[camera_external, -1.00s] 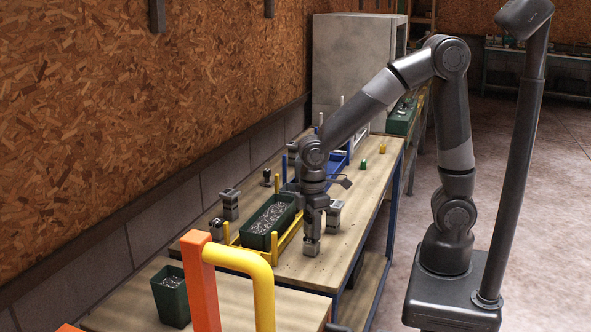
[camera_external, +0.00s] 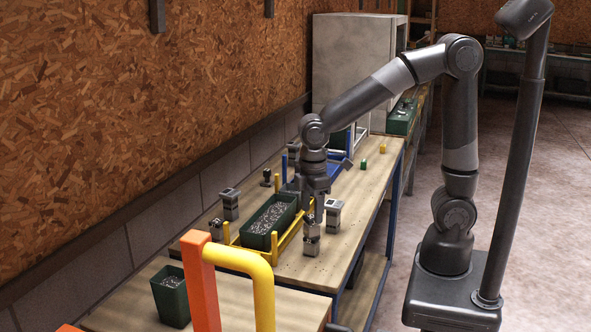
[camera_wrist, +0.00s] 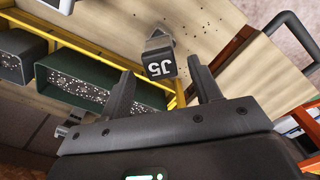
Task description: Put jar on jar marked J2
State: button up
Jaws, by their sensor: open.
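My gripper (camera_external: 313,215) is open, pointing down just above a grey jar (camera_external: 311,243) near the table's front edge. The wrist view shows the open fingers (camera_wrist: 158,75) on either side of a dark jar (camera_wrist: 158,65) with a white label that seems to read J5, turned in the picture; nothing is gripped. Other grey jars stand at the right of my gripper (camera_external: 333,215), left of the green trough (camera_external: 230,205), and lower left (camera_external: 216,229). Their marks are too small to read, so I cannot tell which is J2.
A green trough of grey granules (camera_external: 268,222) sits in a yellow frame (camera_external: 290,240) left of my gripper. A blue frame (camera_external: 338,168) stands behind. An orange and yellow rail (camera_external: 262,290) is in the foreground. The tabletop toward the right front is clear.

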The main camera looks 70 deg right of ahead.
aim_at(312, 217)
notch_tip(312, 217, up, 7)
jog(key=shift+f, duration=0.1)
jog(key=s+d+r+m+t, duration=0.1)
jog(key=s+d+m+t, duration=0.1)
jog(key=s+d+m, duration=0.2)
jog(key=s+d+r+m+t, duration=0.1)
jog(key=s+d+m+t, duration=0.2)
jog(key=s+d+m, duration=0.2)
jog(key=s+d, duration=0.3)
jog(key=d, duration=0.4)
jog(key=shift+d+r+t, duration=0.25)
jog(key=shift+r+t, duration=0.05)
jog(key=shift+r, duration=0.05)
